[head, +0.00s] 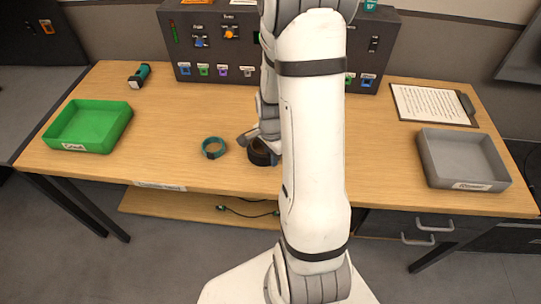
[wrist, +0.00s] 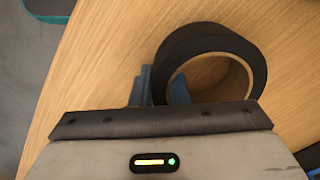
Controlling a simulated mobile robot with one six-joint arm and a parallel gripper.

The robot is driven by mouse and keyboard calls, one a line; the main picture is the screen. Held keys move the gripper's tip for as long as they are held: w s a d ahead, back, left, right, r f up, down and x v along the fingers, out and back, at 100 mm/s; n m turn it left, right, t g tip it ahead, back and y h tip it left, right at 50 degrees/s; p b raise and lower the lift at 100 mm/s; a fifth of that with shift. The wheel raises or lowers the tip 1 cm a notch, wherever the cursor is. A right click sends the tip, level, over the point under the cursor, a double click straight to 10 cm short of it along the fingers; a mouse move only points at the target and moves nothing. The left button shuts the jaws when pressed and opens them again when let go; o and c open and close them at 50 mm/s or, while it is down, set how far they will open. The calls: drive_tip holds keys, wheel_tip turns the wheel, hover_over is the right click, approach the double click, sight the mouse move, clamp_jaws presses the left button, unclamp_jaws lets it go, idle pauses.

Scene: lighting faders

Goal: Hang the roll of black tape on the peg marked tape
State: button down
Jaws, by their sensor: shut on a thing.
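The roll of black tape (head: 259,156) is at the middle of the wooden table near its front edge, partly hidden by my arm in the head view. In the wrist view the roll (wrist: 255,62) appears to lie flat on the wood. My gripper (wrist: 163,88) is shut on the roll's left wall, with one blue-grey finger outside the ring and one inside its hole. In the head view my gripper (head: 265,145) is low at the roll. I cannot make out which peg is marked tape; my arm covers the panel's middle.
A teal and black object (head: 139,76) lies at the back left. The left-centre table is clear.

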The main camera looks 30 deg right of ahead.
drive_tip(key=shift+f, duration=0.2)
drive_tip(key=c, duration=1.4)
unclamp_jaws()
drive_tip(key=shift+r, duration=0.15)
drive_tip(key=r, duration=0.7)
drive_tip(key=shift+s+a+r, duration=0.2)
drive_tip(key=shift+a+r, duration=0.05)
drive_tip(key=shift+r, duration=0.1)
drive_tip(key=s+a+r+n+t, duration=0.2)
drive_tip(key=s+a+r+n, duration=0.8)
drive_tip(key=r+n, duration=0.4)
drive_tip(key=shift+s+a+n+t, duration=0.2)
drive_tip(key=shift+a+n+t, duration=0.15)
drive_tip(key=shift+n, duration=0.55)
